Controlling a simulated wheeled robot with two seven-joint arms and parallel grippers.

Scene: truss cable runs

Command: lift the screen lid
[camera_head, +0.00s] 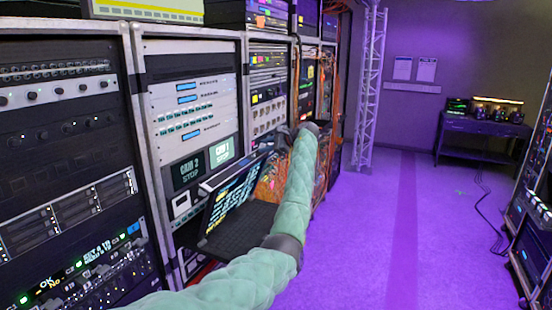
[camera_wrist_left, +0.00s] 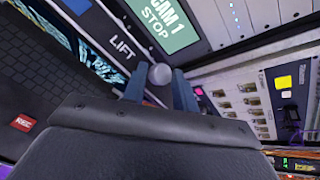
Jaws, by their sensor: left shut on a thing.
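The screen lid (camera_head: 232,194) is a dark panel with lit blue and yellow text. It stands tilted up over a black pull-out tray (camera_head: 240,228) in the middle rack. In the left wrist view the lid's lit screen (camera_wrist_left: 98,58) and an edge marked LIFT (camera_wrist_left: 122,48) show. My left gripper (camera_head: 281,139) is at the lid's far upper end. In the left wrist view its two fingers (camera_wrist_left: 159,88) are shut on a round grey knob (camera_wrist_left: 159,73) by the LIFT edge. The grip's contact is partly hidden. My right gripper is not in view.
Equipment racks (camera_head: 65,150) line the left side, with CAM 1 and CAM 2 displays (camera_head: 205,164) just behind the lid. Orange cables (camera_head: 272,178) hang beyond the tray. The purple floor (camera_head: 375,235) is open to the right. A table (camera_head: 482,135) stands at the back right.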

